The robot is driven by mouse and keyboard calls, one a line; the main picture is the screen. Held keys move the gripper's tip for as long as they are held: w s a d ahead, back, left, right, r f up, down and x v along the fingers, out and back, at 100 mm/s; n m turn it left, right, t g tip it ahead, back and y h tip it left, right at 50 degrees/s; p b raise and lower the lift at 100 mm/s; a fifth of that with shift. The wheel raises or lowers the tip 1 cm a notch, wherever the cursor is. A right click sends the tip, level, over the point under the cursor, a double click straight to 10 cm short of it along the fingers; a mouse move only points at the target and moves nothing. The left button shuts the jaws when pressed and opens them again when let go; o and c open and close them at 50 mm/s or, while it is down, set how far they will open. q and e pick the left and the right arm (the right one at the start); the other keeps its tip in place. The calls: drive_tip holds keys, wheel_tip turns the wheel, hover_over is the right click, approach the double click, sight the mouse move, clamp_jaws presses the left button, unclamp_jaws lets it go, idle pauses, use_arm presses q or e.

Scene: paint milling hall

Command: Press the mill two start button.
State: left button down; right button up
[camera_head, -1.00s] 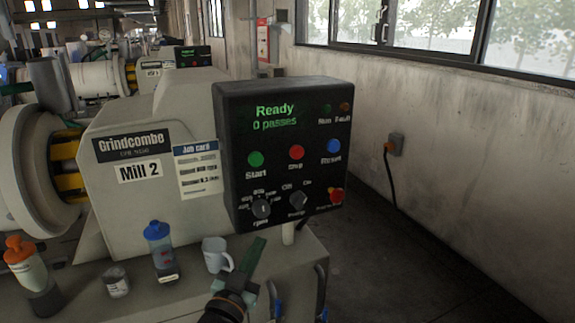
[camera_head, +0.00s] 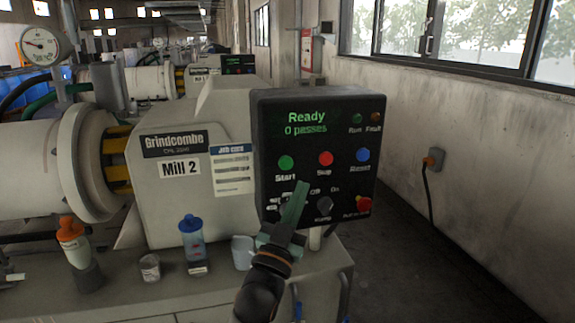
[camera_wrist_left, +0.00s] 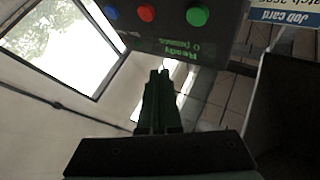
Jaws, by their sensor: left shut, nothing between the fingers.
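The green start button (camera_head: 286,163) sits on the black control panel (camera_head: 340,142) of Mill 2, left of the red stop button (camera_head: 325,158) and the blue reset button (camera_head: 362,155). The panel display reads Ready, 0 passes. My left gripper (camera_head: 301,185) is shut and empty, its tips pointing up just below and right of the start button. It covers part of the lower left dial. In the left wrist view the gripper (camera_wrist_left: 158,74) points toward the panel, and the green button (camera_wrist_left: 197,16) is ahead and right of the tips. I see a gap there. My right gripper is not in view.
A red emergency knob (camera_head: 364,204) and a dial (camera_head: 323,205) sit low on the panel. On the bench stand a white mug (camera_head: 243,252), a blue-capped bottle (camera_head: 192,245), a small tin (camera_head: 149,267) and an orange-topped bottle (camera_head: 74,243). The floor right of the panel is clear.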

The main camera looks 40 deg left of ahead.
sight(292, 161)
use_arm(q)
drive_tip(key=shift+w+a+b, duration=0.4)
drive_tip(key=shift+w+a, duration=1)
drive_tip(key=shift+a, duration=0.25)
drive_tip(key=shift+w+a+b, duration=0.35)
drive_tip(key=shift+w+a, duration=1.05)
drive_tip(key=shift+a, duration=0.25)
drive_tip(key=shift+w+a, duration=0.3)
drive_tip(key=shift+w+a, duration=0.25)
drive_tip(key=shift+a, duration=0.1)
idle(0.4)
idle(0.3)
drive_tip(key=shift+s+d+p, duration=0.4)
drive_tip(key=shift+s+d, duration=0.15)
drive_tip(key=shift+d, duration=0.1)
drive_tip(key=shift+d, duration=0.1)
